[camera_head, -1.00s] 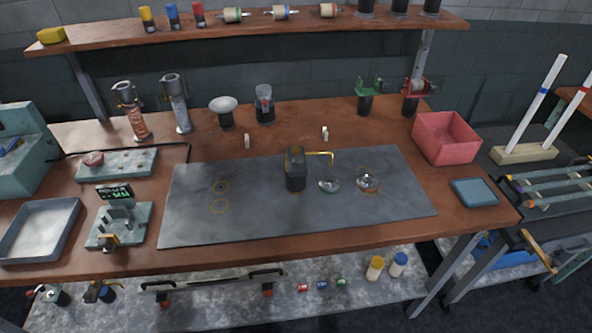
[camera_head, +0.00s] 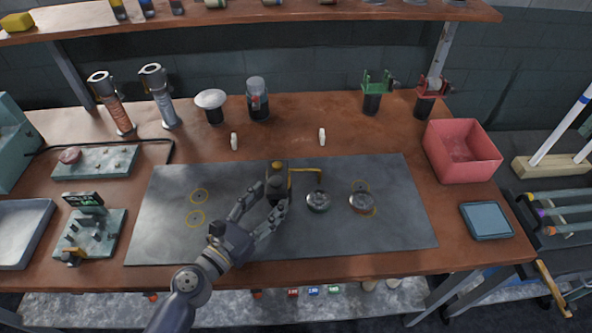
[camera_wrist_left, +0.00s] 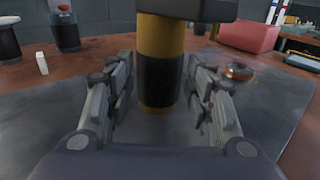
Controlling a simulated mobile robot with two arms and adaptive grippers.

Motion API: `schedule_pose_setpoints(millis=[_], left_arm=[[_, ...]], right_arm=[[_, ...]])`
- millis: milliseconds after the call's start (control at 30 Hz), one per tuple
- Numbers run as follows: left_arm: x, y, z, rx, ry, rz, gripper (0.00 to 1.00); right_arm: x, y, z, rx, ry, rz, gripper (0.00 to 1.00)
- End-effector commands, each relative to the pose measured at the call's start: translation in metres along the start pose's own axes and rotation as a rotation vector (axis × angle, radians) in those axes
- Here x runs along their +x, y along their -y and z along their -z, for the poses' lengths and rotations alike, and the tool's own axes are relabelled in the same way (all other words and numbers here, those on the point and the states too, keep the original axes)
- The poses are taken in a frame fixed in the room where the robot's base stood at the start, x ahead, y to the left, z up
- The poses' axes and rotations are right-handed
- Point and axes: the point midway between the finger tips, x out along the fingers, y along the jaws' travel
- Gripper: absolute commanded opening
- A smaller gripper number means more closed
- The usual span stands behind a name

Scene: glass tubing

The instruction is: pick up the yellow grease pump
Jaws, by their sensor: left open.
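The grease pump (camera_head: 277,178) stands upright on the grey mat, with a dark body, yellow parts and a thin yellow spout bending to the right. In the left wrist view the pump (camera_wrist_left: 158,84) shows as a yellow and black column under a dark cap, which runs out of the top of the picture. My left gripper (camera_head: 262,212) comes in from the front left and is open, its fingers on either side of the pump. In the wrist view the left gripper (camera_wrist_left: 157,92) shows gaps between both fingers and the column. My right gripper is in neither view.
Two round metal pieces (camera_head: 318,201) (camera_head: 362,202) sit on the mat (camera_head: 235,235) right of the pump. Two small white pieces (camera_head: 234,141) (camera_head: 322,136) stand behind it. A red bin (camera_head: 462,150) is at the right. The mat's left part is clear.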

Motion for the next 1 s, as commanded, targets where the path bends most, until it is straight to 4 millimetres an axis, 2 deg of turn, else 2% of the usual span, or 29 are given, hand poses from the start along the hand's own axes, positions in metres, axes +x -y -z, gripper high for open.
schedule_pose_setpoints(millis=[67,167,333,467,567,800,1000], left_arm=[[0.009,-0.002,-0.001,-0.021,0.001,-0.006,0.49],[0.026,-0.002,-0.002,-0.020,0.002,-0.007,0.49],[0.048,-0.002,-0.001,-0.018,0.001,-0.006,0.49],[0.056,-0.001,0.000,-0.017,0.001,-0.005,0.49],[0.068,-0.002,-0.001,-0.016,0.002,-0.006,0.49],[0.102,-0.001,0.000,-0.015,0.001,-0.004,0.49],[0.107,-0.001,0.000,-0.015,0.000,-0.004,0.49]], right_arm=[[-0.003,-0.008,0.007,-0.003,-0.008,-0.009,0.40],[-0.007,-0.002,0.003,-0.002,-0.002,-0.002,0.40],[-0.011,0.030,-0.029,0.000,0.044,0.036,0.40],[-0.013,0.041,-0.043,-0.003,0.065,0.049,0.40],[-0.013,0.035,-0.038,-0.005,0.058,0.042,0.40],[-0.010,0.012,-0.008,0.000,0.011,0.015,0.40],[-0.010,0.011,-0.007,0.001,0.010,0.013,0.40]])
